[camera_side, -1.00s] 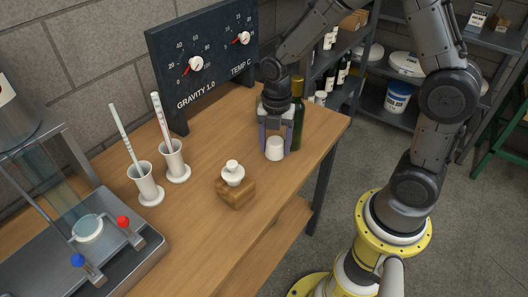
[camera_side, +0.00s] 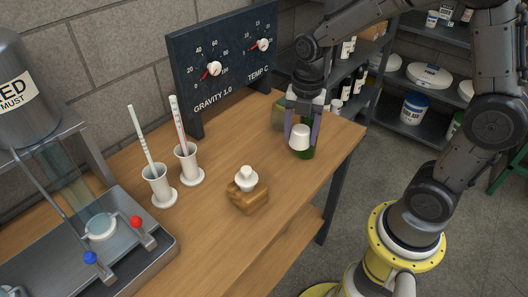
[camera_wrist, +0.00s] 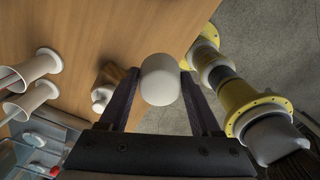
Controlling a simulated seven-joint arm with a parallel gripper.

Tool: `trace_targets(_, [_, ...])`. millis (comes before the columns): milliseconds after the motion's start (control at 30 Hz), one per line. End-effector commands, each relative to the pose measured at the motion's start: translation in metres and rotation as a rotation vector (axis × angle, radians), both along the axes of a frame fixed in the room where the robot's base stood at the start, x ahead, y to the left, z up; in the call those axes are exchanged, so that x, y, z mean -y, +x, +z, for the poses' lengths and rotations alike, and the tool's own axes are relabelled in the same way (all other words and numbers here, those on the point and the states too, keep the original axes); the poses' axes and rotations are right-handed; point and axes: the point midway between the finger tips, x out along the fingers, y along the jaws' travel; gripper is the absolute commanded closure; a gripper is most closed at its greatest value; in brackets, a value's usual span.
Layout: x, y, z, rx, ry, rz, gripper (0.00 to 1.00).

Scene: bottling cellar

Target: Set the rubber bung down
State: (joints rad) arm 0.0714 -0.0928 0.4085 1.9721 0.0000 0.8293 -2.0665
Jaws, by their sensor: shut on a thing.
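The rubber bung (camera_side: 299,137) is a white, rounded plug. My gripper (camera_side: 301,132) is shut on it, with one finger at each side. The bung appears held above the right part of the wooden bench (camera_side: 225,262), in front of a green bottle (camera_side: 309,152) that it and my gripper mostly hide. In the wrist view the bung (camera_wrist: 161,80) sits between the dark fingers of my gripper (camera_wrist: 158,84), and hides what lies behind it.
A wooden block (camera_side: 248,199) with a white knobbed piece (camera_side: 246,178) on top stands left of my gripper. Two white-based cylinders (camera_side: 160,186) (camera_side: 188,164) stand further left, and a gauge board (camera_side: 225,72) behind. Bare bench lies between the block and the bench's right edge.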

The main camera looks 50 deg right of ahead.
Motion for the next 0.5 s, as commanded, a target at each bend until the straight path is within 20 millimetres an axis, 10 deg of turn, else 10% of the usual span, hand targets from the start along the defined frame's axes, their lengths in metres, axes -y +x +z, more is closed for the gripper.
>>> trace_targets(500, [0.019,0.080,-0.039,-0.027,0.002,-0.029,0.94])
